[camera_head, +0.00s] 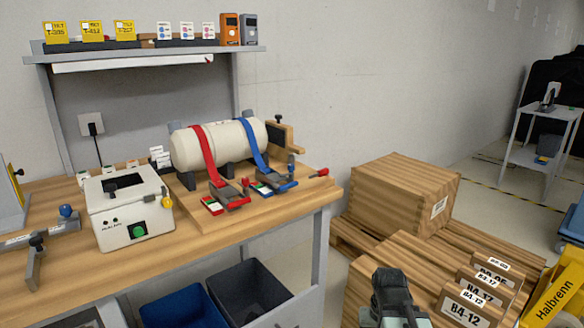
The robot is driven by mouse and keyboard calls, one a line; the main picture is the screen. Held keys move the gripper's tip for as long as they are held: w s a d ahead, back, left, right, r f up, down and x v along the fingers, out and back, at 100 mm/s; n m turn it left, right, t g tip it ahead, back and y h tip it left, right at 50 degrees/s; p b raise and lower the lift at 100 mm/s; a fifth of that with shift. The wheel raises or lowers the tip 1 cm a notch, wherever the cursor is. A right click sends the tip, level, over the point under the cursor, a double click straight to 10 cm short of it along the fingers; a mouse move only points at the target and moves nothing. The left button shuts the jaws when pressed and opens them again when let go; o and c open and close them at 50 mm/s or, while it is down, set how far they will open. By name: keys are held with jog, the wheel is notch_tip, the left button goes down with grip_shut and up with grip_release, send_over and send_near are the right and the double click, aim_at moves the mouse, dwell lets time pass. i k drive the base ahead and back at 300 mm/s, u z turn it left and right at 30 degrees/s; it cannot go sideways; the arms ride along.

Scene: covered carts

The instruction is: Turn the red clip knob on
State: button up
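A cream cylinder (222,142) lies on a wooden board on the bench, held by a red strap (203,150) and a blue strap (250,140). The red strap runs down to a clip with a red-tipped lever (236,201) at the board's front. A small red and green plate (212,205) sits beside it. A similar blue clip (275,186) is to its right. I cannot tell the red clip's exact setting. My gripper (388,275) is at the bottom, right of the bench and apart from the clips. Its finger gap does not show clearly.
A white box (128,205) with a green button stands left of the board. Dark and blue bins (248,290) sit under the bench. Wooden crates (400,195) on a pallet fill the floor to the right. A shelf (150,52) hangs above the bench.

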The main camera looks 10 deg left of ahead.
aim_at(245, 182)
jog(key=z, duration=0.8)
jog(key=k, duration=1.7)
jog(key=u, duration=1.15)
jog(key=i, duration=1.05)
jog(key=z, duration=0.1)
